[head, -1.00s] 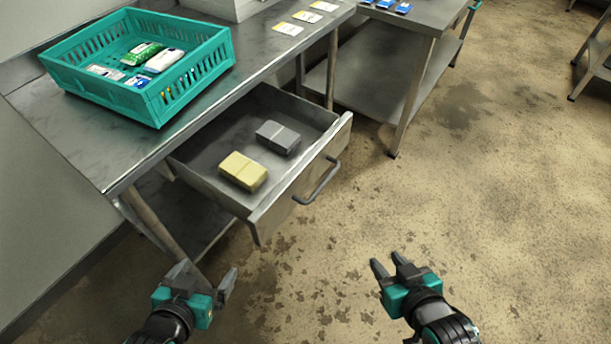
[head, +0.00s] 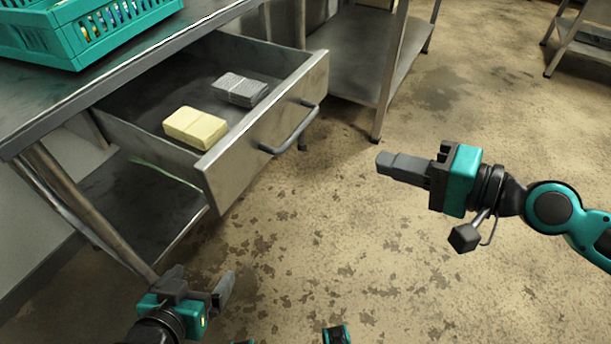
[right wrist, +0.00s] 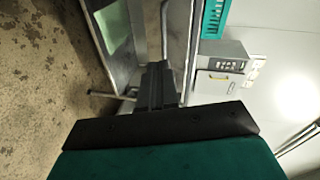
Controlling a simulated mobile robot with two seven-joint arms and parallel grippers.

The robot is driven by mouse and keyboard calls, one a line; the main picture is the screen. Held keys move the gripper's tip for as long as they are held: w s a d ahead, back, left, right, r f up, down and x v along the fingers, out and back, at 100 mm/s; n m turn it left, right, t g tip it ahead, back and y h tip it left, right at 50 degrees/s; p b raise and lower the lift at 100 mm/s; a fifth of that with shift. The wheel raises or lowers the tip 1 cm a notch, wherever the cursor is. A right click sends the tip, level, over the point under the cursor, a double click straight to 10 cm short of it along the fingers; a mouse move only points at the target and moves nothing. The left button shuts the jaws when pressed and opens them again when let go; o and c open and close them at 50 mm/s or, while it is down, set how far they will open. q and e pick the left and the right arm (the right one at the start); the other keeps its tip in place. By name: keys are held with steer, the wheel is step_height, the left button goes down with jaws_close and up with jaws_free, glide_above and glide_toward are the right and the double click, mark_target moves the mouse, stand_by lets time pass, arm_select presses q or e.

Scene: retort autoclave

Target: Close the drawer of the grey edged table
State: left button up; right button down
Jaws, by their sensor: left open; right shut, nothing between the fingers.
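The grey edged table (head: 120,62) stands at the left in the head view. Its drawer (head: 236,150) is pulled well out, with a bar handle (head: 291,136) on its front. A yellow block (head: 195,128) and a grey block (head: 240,90) lie inside the drawer. My right gripper (head: 384,164) is shut and empty, to the right of the drawer front, pointing left towards it and apart from the handle. In the right wrist view its fingers (right wrist: 156,85) are together. My left gripper (head: 200,282) is open and empty, low in the head view, below the drawer.
A teal crate (head: 75,45) with packets sits on the table top. A second steel table (head: 370,60) with a lower shelf stands behind the drawer to the right. Bare stained floor (head: 340,230) lies in front of the drawer.

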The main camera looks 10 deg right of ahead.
steer(key=m, duration=0.1)
glide_toward(289, 144)
steer(key=shift+g+y, duration=0.3)
steer(key=shift+y, duration=0.1)
steer(key=p+x, duration=0.1)
steer(key=x, duration=0.4)
steer(key=shift+w+a+f, duration=0.1)
steer(key=shift+w+f, duration=0.1)
steer(key=shift+w, duration=0.25)
arm_select(q)
steer(key=shift+f, duration=0.2)
arm_select(e)
steer(key=shift+w+a+f, duration=0.1)
steer(key=shift+w+a, duration=0.2)
steer(key=shift+a, duration=0.1)
